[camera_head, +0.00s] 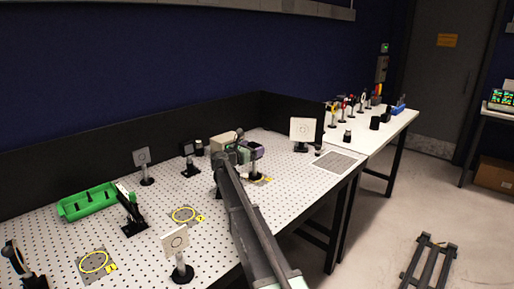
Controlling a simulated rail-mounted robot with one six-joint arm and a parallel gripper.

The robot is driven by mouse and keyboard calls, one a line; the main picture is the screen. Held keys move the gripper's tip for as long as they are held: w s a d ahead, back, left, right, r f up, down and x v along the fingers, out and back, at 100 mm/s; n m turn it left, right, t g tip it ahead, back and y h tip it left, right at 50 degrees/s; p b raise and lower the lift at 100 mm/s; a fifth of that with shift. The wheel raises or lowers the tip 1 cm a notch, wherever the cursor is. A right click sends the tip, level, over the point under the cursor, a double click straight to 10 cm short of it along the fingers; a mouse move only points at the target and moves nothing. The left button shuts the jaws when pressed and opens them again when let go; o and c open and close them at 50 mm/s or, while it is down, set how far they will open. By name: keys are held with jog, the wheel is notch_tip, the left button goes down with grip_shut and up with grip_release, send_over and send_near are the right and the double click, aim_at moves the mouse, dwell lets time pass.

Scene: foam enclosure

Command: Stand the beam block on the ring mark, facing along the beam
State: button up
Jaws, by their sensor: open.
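My gripper (250,152) is at the end of my arm, low over the right middle of the perforated table. It is open. A dark post-mounted piece (255,170) stands directly under and against it in the picture; I cannot tell if they touch. This may be the beam block, but its face is hidden by the gripper. It stands at a yellow ring mark (266,180), partly covered. Two other yellow ring marks show bare, one in the middle (185,215) and one at the front left (94,262), each with a yellow tag.
A white target card (175,241) stands at the front, a larger one (303,129) at the back right. A green tray (88,201), a tilted black-based mount (132,212) and small posts (145,166) stand on the left. A black wall (100,175) borders the back.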

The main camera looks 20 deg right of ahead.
jog(key=v, duration=0.9)
